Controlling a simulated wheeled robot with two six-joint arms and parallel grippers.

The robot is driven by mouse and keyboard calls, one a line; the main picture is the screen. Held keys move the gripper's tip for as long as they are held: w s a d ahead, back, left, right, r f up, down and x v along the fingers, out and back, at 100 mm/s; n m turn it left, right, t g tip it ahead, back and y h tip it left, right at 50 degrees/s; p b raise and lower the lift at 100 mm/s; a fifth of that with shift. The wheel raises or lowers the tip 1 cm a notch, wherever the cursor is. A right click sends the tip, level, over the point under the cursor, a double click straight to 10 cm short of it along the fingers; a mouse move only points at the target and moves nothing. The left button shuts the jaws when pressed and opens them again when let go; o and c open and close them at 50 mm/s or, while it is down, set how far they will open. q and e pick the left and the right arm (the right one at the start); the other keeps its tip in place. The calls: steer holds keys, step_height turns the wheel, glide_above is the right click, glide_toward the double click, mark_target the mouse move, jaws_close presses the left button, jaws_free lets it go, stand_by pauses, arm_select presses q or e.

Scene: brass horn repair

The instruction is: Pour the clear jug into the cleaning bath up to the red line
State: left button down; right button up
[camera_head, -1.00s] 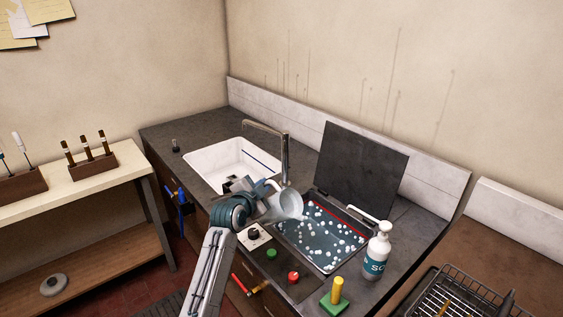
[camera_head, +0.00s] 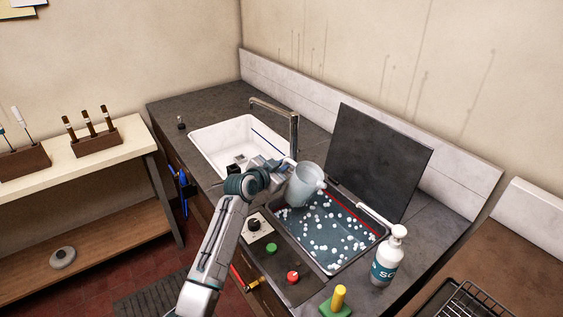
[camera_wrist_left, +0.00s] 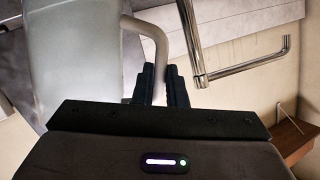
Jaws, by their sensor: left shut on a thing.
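The clear jug (camera_head: 304,186) is in my left gripper (camera_head: 287,168), above the left back part of the cleaning bath (camera_head: 318,262). It stands close to upright with a slight tilt. In the left wrist view the fingers (camera_wrist_left: 160,88) are shut on the jug's handle (camera_wrist_left: 152,38), and the jug's body (camera_wrist_left: 75,60) fills the left side. My right gripper is not in view.
A white sink (camera_head: 215,140) with a tap (camera_head: 293,135) is left of the bath. A dark raised lid (camera_head: 375,155) stands behind it. A white pump bottle (camera_head: 388,258) stands right, a yellow-and-green block (camera_head: 338,300) in front. A control panel (camera_head: 275,260) borders the bath's front left.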

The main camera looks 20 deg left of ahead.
arm_select(q)
steer(key=f+n, duration=0.1)
steer(key=f+n+h+b, duration=0.1)
steer(key=f, duration=0.1)
steer(key=f+n+b, duration=0.1)
steer(key=shift+s+d+f+g, duration=0.25)
steer(key=shift+s+f+g, duration=0.05)
steer(key=shift+f, duration=0.1)
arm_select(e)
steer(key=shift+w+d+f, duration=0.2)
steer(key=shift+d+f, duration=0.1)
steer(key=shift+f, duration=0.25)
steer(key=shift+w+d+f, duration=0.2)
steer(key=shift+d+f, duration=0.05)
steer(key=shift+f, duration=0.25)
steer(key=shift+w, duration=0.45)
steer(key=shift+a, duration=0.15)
